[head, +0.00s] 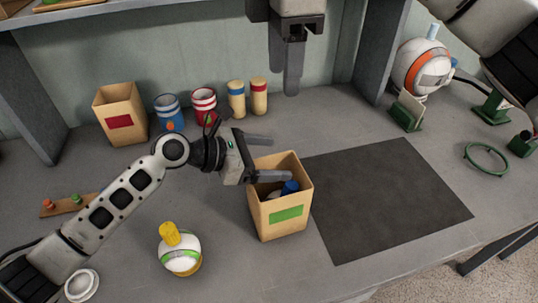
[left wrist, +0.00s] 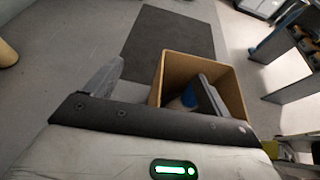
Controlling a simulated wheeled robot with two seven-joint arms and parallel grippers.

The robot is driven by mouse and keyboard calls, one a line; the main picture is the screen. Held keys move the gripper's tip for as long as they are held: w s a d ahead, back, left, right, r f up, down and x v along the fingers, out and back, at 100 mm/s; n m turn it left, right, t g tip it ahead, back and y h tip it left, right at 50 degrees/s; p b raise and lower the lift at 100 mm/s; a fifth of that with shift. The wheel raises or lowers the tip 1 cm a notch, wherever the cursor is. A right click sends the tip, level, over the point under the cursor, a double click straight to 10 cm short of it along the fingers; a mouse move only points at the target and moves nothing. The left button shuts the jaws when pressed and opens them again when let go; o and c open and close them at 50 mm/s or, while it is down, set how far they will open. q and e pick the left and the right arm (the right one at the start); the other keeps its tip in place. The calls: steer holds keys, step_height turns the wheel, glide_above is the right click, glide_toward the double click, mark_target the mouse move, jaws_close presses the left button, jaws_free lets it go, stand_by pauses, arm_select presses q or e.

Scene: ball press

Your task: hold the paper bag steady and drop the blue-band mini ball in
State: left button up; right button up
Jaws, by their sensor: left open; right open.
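The paper bag with a green label (head: 286,216) stands upright on the table; its open mouth (left wrist: 174,68) also shows in the left wrist view. Inside it lies a white thing with a blue cap (head: 290,187), partly hidden; I cannot make out its band. My left gripper (head: 281,158) is open at the bag's mouth. One finger is over or inside the mouth and the other is outside, so a bag wall lies between them; I cannot tell if they touch it. My right gripper (head: 292,90) is open and empty, high behind the bag, seen nearly edge-on.
A white ball with a green band (head: 181,256) stands front left. A red-label bag (head: 119,113), blue (head: 169,114) and red (head: 203,103) striped cans and two jars stand behind. A dark mat (head: 390,195) lies right.

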arm_select(q)
steer(key=v, duration=1.2)
